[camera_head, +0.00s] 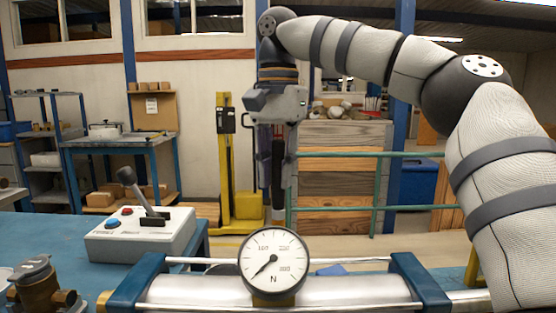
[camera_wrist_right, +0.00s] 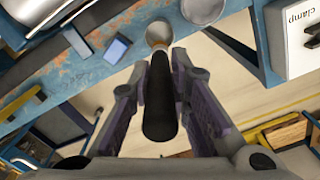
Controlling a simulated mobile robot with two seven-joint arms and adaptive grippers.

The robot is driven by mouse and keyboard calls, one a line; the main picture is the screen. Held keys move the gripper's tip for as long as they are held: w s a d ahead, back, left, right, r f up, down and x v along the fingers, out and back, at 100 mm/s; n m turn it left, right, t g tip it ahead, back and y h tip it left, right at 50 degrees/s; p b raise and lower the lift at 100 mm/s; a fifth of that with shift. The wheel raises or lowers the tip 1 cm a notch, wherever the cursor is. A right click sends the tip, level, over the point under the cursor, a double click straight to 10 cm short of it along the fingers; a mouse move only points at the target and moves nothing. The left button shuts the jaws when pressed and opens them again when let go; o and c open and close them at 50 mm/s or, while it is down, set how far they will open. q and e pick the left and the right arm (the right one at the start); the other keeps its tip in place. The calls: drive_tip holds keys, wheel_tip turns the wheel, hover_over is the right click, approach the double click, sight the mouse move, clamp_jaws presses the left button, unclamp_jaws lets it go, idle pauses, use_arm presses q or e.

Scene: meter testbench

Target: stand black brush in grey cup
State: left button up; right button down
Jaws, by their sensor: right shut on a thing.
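My right gripper (camera_head: 278,182) is raised above and beyond the bench in the head view, pointing down. It is shut on the black brush (camera_head: 278,165), which hangs roughly upright between the fingers. In the right wrist view, the black brush handle (camera_wrist_right: 160,100) lies between the fingers of the gripper (camera_wrist_right: 158,72), with a pale round end beyond it. A round grey thing, apparently the grey cup (camera_wrist_right: 203,9), is at the top of that view, apart from the brush. In the head view I cannot make the cup out clearly. My left gripper is not in view.
A dial gauge (camera_head: 274,261) stands in front on a metal cylinder (camera_head: 365,291) with blue end blocks. A lever control box (camera_head: 140,234) is at left on the blue bench, with a brass fitting (camera_head: 38,286) nearer. A small blue block (camera_wrist_right: 117,49) lies on the bench.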

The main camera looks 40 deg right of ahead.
sight(278, 209)
drive_tip(key=shift+f, duration=4.65)
drive_tip(key=c, duration=1.4)
unclamp_jaws()
wheel_tip(278, 209, up, 12)
drive_tip(key=shift+d+r, duration=0.1)
drive_tip(key=shift+d, duration=0.05)
